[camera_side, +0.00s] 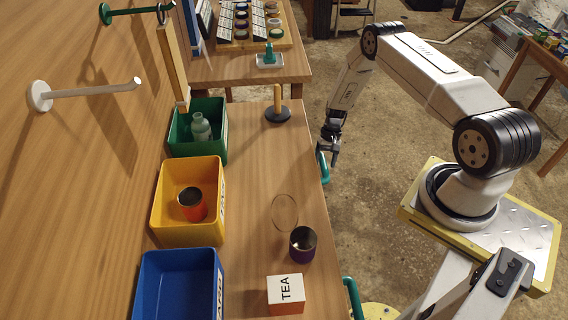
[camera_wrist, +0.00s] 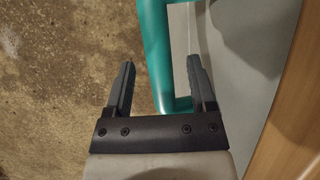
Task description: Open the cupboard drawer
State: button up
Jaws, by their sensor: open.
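My gripper (camera_side: 332,152) hangs beside the front edge of the wooden bench, at a teal handle (camera_side: 322,167). In the wrist view my gripper (camera_wrist: 160,64) is open, with its two dark fingers apart. The teal handle (camera_wrist: 154,45) runs between them in the picture. The right finger overlaps the gap between the handle bar and the grey front (camera_wrist: 236,70); the left finger is over the floor side. I cannot tell how deep the fingers reach or whether they touch the bar. The drawer's outline is hidden under the bench top in the side view.
A second teal handle (camera_side: 352,298) is nearer the camera.

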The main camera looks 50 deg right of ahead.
jog(key=shift+s+a+f, duration=0.1)
jog(key=shift+a+f, duration=0.05)
jog(key=shift+f, duration=0.25)
grip_shut()
dwell(1.3)
